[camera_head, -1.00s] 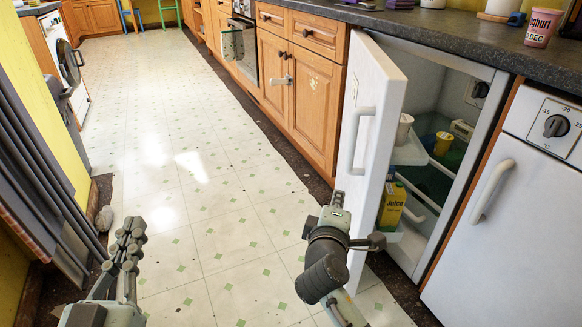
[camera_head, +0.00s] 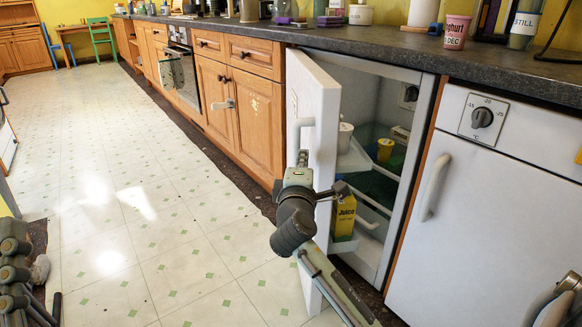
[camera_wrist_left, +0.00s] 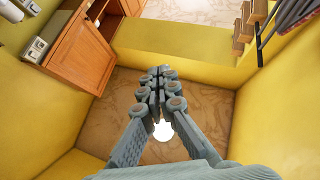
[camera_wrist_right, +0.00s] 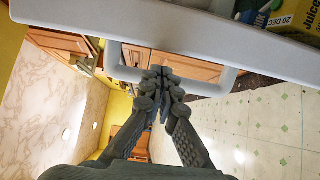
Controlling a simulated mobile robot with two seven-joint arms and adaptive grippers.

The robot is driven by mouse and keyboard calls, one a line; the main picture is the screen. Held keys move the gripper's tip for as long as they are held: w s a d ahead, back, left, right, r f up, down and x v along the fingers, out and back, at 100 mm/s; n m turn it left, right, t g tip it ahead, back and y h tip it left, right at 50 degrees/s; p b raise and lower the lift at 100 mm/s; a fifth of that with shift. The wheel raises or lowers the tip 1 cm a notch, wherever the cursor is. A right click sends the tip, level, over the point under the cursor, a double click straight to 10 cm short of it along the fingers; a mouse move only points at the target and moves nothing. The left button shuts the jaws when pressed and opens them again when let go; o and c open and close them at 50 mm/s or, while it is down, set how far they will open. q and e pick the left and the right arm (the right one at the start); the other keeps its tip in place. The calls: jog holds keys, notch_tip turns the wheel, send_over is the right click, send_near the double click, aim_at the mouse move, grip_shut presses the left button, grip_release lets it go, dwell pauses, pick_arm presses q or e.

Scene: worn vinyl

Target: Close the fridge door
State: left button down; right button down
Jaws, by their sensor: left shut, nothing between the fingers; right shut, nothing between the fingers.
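The white fridge door (camera_head: 318,110) stands open, swung out from the fridge (camera_head: 410,170) under the counter. Its grey-white handle (camera_head: 297,140) is on the outer face, left in the head view. My right gripper (camera_head: 303,160) is shut and empty, in front of the door by the handle's lower part. In the right wrist view its fingertips (camera_wrist_right: 160,74) overlap the handle bar (camera_wrist_right: 190,86); I cannot tell whether they touch. My left gripper (camera_head: 14,250) is shut at the lower left, away from the fridge; its fingertips (camera_wrist_left: 160,72) point at empty space.
A juice carton (camera_head: 345,217) and a white cup (camera_head: 345,137) sit in the door shelves. A yellow cup (camera_head: 385,149) is inside the fridge. A white freezer (camera_head: 480,220) stands at right, wooden cupboards (camera_head: 240,110) at left. The tiled floor (camera_head: 130,220) is clear.

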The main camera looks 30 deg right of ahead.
pick_arm(q)
jog(key=shift+r, duration=0.1)
pick_arm(e)
jog(key=shift+s+d, duration=0.3)
jog(key=shift+d, duration=0.3)
